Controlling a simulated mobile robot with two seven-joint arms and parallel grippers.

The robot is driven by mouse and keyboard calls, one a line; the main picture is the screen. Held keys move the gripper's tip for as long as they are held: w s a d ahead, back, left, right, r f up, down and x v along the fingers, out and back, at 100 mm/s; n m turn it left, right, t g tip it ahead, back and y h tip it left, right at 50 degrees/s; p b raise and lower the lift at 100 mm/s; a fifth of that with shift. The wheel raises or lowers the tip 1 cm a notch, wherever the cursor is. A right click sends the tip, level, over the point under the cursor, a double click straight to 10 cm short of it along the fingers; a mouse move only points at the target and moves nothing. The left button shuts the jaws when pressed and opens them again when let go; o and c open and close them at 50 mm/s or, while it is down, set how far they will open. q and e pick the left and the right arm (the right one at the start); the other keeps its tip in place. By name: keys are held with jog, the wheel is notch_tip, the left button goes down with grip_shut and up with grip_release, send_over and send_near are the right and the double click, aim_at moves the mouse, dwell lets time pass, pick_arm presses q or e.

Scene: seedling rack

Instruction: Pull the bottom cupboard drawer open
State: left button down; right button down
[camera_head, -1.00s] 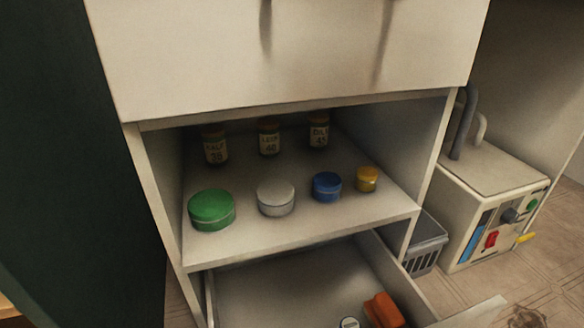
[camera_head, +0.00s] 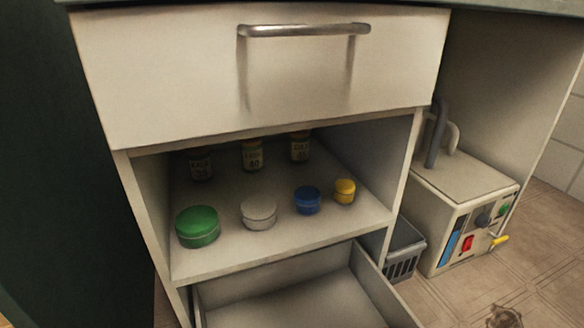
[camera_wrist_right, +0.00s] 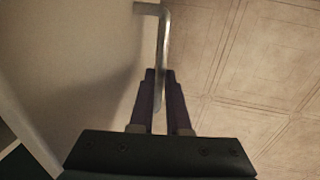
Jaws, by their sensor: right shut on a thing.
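The bottom drawer (camera_head: 380,285) is pulled out below the open shelf in the head view. Its bare floor and right side wall show; its front is below the picture. In the right wrist view my right gripper (camera_wrist_right: 160,78) is shut on a metal bar handle (camera_wrist_right: 163,30), which stands off a pale front panel (camera_wrist_right: 75,60). The handle's lower part lies between the two fingers. Neither gripper shows in the head view, and my left gripper is in no view.
The closed top drawer (camera_head: 180,75) has a bar handle (camera_head: 304,30). The shelf (camera_head: 300,235) holds jars and round tins. A grey basket (camera_head: 402,250) and a pale machine (camera_head: 465,215) stand right of the cupboard. Tiled floor (camera_wrist_right: 265,75) is clear beside the handle.

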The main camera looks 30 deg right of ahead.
jog(key=shift+s, duration=0.1)
jog(key=c, duration=0.9)
grip_release()
jog(key=r+p, duration=0.3)
jog(key=s+r+p, duration=0.1)
jog(key=r+p, duration=0.1)
jog(key=r, duration=0.1)
jog(key=r+p, duration=0.3)
jog(key=shift+s+a+r+p, duration=0.2)
jog(key=shift+s+r+p, duration=0.1)
jog(key=shift+s+r, duration=0.1)
